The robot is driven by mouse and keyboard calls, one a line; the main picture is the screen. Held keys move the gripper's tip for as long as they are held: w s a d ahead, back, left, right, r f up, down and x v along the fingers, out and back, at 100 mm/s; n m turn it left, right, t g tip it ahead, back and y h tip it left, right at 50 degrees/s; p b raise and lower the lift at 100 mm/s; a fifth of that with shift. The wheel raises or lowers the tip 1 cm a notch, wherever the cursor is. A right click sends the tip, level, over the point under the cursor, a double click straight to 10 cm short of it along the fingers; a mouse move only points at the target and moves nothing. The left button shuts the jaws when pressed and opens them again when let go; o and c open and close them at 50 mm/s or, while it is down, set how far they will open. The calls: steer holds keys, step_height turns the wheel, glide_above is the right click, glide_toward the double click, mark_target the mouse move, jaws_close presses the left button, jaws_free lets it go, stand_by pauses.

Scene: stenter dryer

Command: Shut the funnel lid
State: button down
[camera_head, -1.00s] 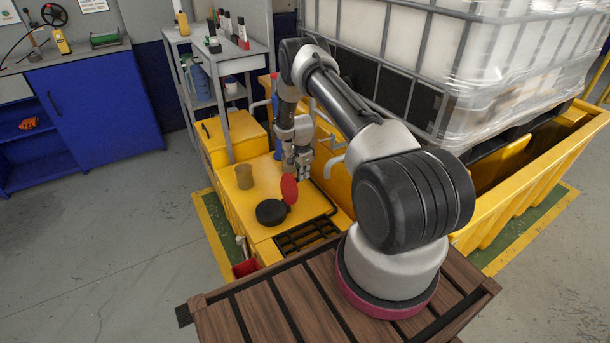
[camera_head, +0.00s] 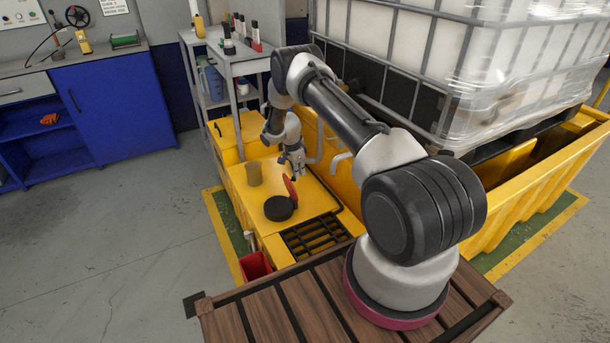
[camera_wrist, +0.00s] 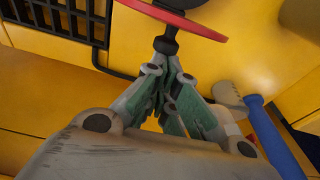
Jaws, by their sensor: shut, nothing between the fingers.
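The black round funnel (camera_head: 279,208) sits on the yellow cover beside a black grating. Its red lid (camera_head: 291,189) stands raised and tilted at the funnel's right rim, so the funnel is open. My gripper (camera_head: 299,171) is shut and empty, just behind the lid on the side away from the funnel. In the wrist view the lid (camera_wrist: 178,18) shows nearly edge-on at the top. A black knob (camera_wrist: 166,43) on the lid is right at my closed fingertips (camera_wrist: 167,68); they look to be touching or almost touching.
A tan cup (camera_head: 253,174) stands behind the funnel. The black grating (camera_head: 313,237) is in front. A large caged tank (camera_head: 425,60) rises at the right, with pipes beside my gripper. A grey shelf cart (camera_head: 229,65) stands behind. A blue handle (camera_wrist: 270,130) lies near my fingers.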

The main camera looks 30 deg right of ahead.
steer(key=a+h, duration=0.1)
steer(key=a, duration=0.1)
steer(key=a+h, duration=0.1)
steer(key=a, duration=0.1)
steer(key=shift+s+a+r+h, duration=0.1)
steer(key=shift+s+a+h, duration=0.05)
steer(key=shift+h, duration=0.65)
steer(key=a+f, duration=0.2)
steer(key=a, duration=0.2)
steer(key=a+f, duration=0.3)
steer(key=a, duration=0.1)
steer(key=a+f, duration=0.2)
steer(key=a, duration=0.2)
steer(key=shift+s+f, duration=0.2)
steer(key=shift+f, duration=0.05)
steer(key=shift+a+f+h, duration=0.2)
steer(key=shift+f+h, duration=0.3)
steer(key=shift+f, duration=0.05)
steer(key=shift+a+f+h, duration=0.2)
steer(key=shift+f+h, duration=0.3)
steer(key=shift+f, duration=0.05)
